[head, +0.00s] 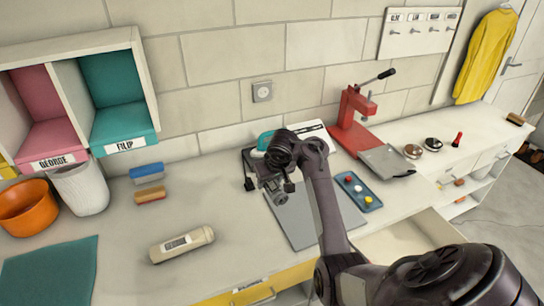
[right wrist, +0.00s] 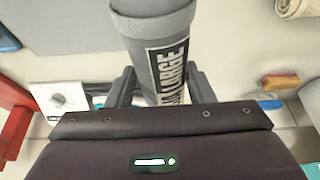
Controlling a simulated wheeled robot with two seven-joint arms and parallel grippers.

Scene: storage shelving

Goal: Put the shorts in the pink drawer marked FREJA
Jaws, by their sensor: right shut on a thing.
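My right gripper (head: 275,187) is over the worktop near the wall. In the right wrist view my right gripper (right wrist: 160,88) is shut on a grey rolled cloth (right wrist: 151,45) with a black label ending in "LARGE". The roll stands between the two fingers; I cannot tell from its rolled shape whether it is the shorts. In the head view the gripper and wrist largely hide it. No drawer marked FREJA shows. A pink compartment (head: 50,135) at upper left is marked GEORGE, and a teal one (head: 122,118) is marked FILIP. My left gripper is not in view.
A cream labelled roll (head: 182,244) lies on the worktop. An orange bowl (head: 27,208), a pale bin (head: 80,188) and a teal mat (head: 50,272) are at left. A red press (head: 352,120) and a blue tray (head: 358,190) stand right of my gripper. An open drawer (head: 400,238) juts out at front right.

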